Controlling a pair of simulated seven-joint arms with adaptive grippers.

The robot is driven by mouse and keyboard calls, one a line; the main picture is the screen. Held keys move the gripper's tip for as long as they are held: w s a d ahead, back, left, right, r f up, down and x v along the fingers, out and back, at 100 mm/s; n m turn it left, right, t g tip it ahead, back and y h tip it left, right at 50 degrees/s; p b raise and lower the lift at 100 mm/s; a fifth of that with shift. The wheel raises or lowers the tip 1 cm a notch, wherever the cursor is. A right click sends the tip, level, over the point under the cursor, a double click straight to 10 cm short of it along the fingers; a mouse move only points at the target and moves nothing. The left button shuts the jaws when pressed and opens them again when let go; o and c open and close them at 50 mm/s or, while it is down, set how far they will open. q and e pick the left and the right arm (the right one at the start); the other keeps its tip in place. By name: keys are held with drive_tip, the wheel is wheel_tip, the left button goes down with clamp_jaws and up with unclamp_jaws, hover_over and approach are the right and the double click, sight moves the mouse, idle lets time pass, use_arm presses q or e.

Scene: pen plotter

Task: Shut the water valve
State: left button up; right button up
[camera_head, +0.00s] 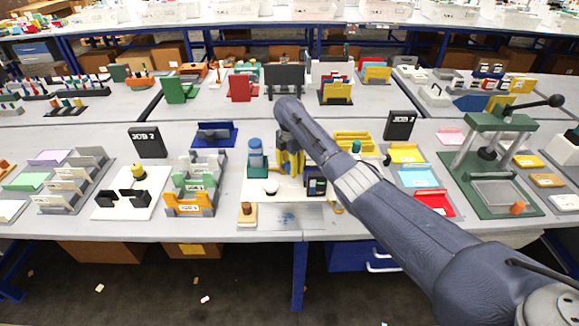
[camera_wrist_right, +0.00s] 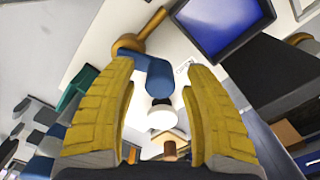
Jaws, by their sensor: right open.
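The water valve shows in the right wrist view as a blue handle (camera_wrist_right: 157,78) on a brass-coloured pipe fitting (camera_wrist_right: 133,42). In the head view my right gripper (camera_head: 290,163) points down over the middle station, between a blue-topped teal unit and a dark screen box, and the valve is not clear there. My left gripper is not in view.
Close by are the blue-topped teal unit (camera_head: 255,152), a white round knob (camera_head: 270,187) and the screen box (camera_head: 315,183), whose blue screen (camera_wrist_right: 215,22) shows in the wrist view. A green press (camera_head: 490,160) stands at right. A white board (camera_head: 128,197) lies at left.

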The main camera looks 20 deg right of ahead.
drive_tip(key=shift+o, duration=0.2)
clamp_jaws()
drive_tip(key=shift+a, duration=0.1)
idle(0.4)
drive_tip(key=m, duration=0.2)
drive_tip(key=a+m, duration=0.1)
drive_tip(key=m, duration=0.1)
drive_tip(key=shift+a, duration=0.2)
drive_tip(key=m, duration=0.1)
drive_tip(key=a+m, duration=0.1)
drive_tip(key=shift+w+m, duration=0.15)
drive_tip(key=shift+m, duration=0.25)
drive_tip(key=m, duration=0.1)
drive_tip(key=a+m, duration=0.1)
drive_tip(key=m, duration=0.1)
drive_tip(key=shift+w+a, duration=0.1)
drive_tip(key=shift+w, duration=0.25)
drive_tip(key=shift+w+a+m, duration=0.2)
drive_tip(key=shift+w+m, duration=0.1)
drive_tip(key=shift+m, duration=0.8)
drive_tip(key=shift+w+a+m, duration=0.2)
drive_tip(key=shift+w+m, duration=0.1)
drive_tip(key=shift+m, duration=0.8)
